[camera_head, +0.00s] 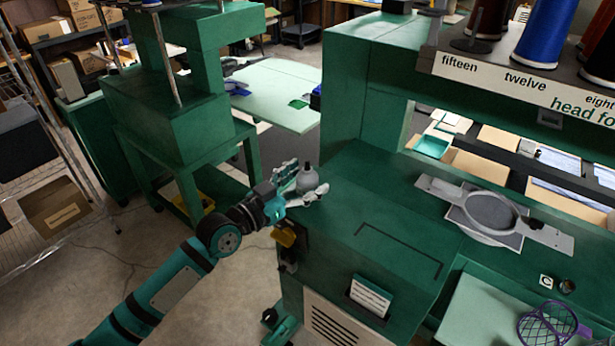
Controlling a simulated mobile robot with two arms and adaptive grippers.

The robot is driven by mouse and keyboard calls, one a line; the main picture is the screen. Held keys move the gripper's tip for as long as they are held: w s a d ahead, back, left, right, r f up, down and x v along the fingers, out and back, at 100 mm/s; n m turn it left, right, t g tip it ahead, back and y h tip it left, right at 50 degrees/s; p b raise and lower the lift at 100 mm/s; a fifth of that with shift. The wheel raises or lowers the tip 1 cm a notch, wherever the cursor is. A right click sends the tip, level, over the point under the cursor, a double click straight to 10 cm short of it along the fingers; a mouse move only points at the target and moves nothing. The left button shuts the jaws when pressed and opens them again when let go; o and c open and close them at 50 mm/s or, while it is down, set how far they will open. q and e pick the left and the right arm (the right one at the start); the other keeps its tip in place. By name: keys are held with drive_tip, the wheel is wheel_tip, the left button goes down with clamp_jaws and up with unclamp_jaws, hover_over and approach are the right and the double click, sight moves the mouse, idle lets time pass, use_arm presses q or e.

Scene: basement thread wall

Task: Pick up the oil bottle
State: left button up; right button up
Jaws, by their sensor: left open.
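The oil bottle (306,180), small and grey with a narrow dark tip, stands upright near the left edge of the green machine's top (385,210). My left gripper (309,175) reaches in from the left at the bottle's height. Its grey fingers are open, one on the far side of the bottle and one on the near side. The near finger hides the bottle's lower part. I cannot tell whether either finger touches it. My right gripper is not in view.
A grey hoop frame (492,215) lies to the right on the machine. A purple mesh basket (546,325) is at the lower right. Thread cones (541,32) stand at the upper right. Another green machine (180,125) stands at the left. The machine top right of the bottle is clear.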

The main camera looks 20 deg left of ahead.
use_arm(q)
drive_tip(key=shift+w+d, duration=0.25)
drive_tip(key=shift+w, duration=0.15)
drive_tip(key=shift+s+a, duration=0.1)
drive_tip(key=shift+c, duration=0.3)
drive_tip(key=shift+c, duration=1.1)
drive_tip(key=c, duration=1)
drive_tip(key=shift+c, duration=0.2)
